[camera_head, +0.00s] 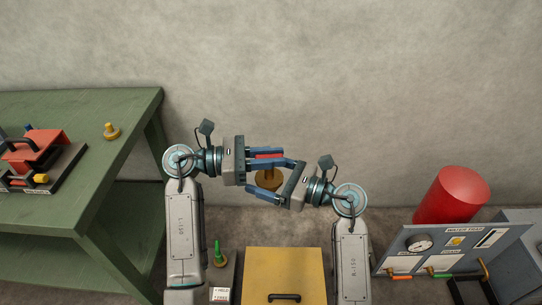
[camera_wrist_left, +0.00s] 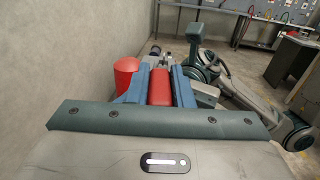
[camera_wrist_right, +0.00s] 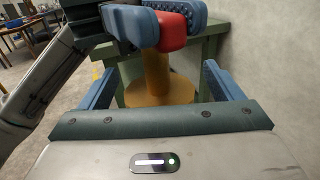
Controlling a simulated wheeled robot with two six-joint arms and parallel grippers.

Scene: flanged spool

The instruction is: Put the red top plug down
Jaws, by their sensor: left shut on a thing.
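My left gripper (camera_head: 268,156) is shut on a red block-like part, the red top plug (camera_wrist_left: 160,88), in the middle of the head view. The plug also shows in the right wrist view (camera_wrist_right: 173,30). A brass-yellow stem with a round flange (camera_wrist_right: 158,92) is directly below the plug, upright; I cannot tell whether the two are joined. My right gripper (camera_head: 264,178) is open, its fingers apart on either side of the yellow flange. I cannot tell whether they touch it. The fingers hide part of the plug and flange.
A green table (camera_head: 100,185) at left carries a fixture with a red block (camera_head: 35,146) and a small brass flanged piece (camera_head: 111,132). A yellow lid (camera_head: 283,270) with a black handle is below. A red drum (camera_head: 453,195) and gauge panel (camera_head: 430,250) stand at right.

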